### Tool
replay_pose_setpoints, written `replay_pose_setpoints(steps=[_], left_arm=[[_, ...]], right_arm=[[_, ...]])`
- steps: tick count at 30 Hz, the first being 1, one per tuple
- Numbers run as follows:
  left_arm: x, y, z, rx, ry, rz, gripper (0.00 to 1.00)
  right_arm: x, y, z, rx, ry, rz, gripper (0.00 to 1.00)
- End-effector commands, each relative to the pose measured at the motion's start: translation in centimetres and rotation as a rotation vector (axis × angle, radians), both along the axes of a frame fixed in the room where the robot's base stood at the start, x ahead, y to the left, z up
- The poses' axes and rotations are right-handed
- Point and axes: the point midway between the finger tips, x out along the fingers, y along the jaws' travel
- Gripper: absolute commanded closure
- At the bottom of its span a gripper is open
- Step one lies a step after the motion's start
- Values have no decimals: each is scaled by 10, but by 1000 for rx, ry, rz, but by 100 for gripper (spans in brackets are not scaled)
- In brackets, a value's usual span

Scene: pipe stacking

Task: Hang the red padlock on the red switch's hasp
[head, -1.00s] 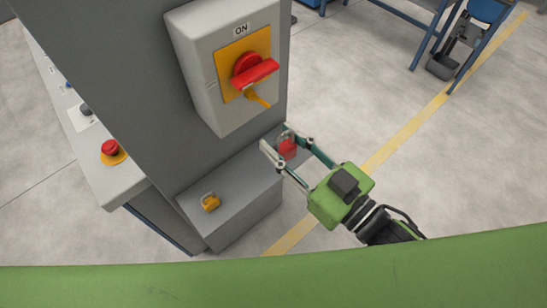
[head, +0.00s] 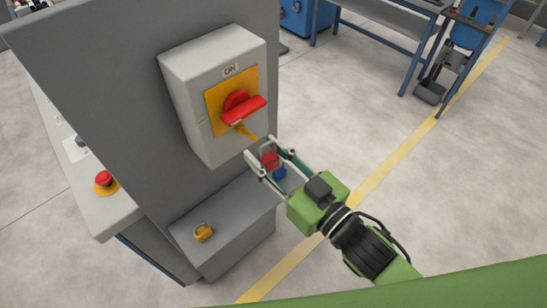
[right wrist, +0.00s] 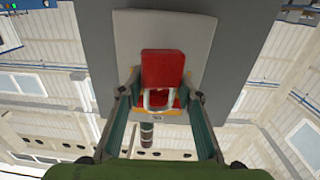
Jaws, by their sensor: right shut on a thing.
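The red padlock (head: 269,160) is between the fingertips of my right gripper (head: 268,159), which is shut on it. It is held above the grey ledge, below and to the right of the red switch (head: 242,108). The switch sits on a yellow plate on a grey box, with a yellow hasp (head: 244,131) sticking out below its handle. In the right wrist view the padlock body (right wrist: 162,68) is between the fingers, with its pale shackle in front of the switch. The padlock and hasp look apart in the head view. My left gripper is not in view.
A yellow padlock (head: 203,232) and a blue object (head: 279,174), perhaps another padlock, are on the grey ledge (head: 225,215). A red button (head: 104,179) is on the console at left. Open floor lies to the right.

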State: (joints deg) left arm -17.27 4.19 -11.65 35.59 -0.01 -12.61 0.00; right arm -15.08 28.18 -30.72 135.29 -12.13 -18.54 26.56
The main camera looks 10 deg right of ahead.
Motion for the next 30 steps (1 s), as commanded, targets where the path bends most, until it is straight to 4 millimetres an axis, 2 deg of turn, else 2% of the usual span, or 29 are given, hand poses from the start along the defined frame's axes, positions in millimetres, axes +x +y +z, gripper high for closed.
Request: replay_pose_setpoints(steps=[18, 30], left_arm=[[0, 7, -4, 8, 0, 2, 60], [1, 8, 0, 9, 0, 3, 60]], right_arm=[[35, 26, -4, 2, -1, 0, 91], [49, 36, -9, 2, 0, 1, 91]])
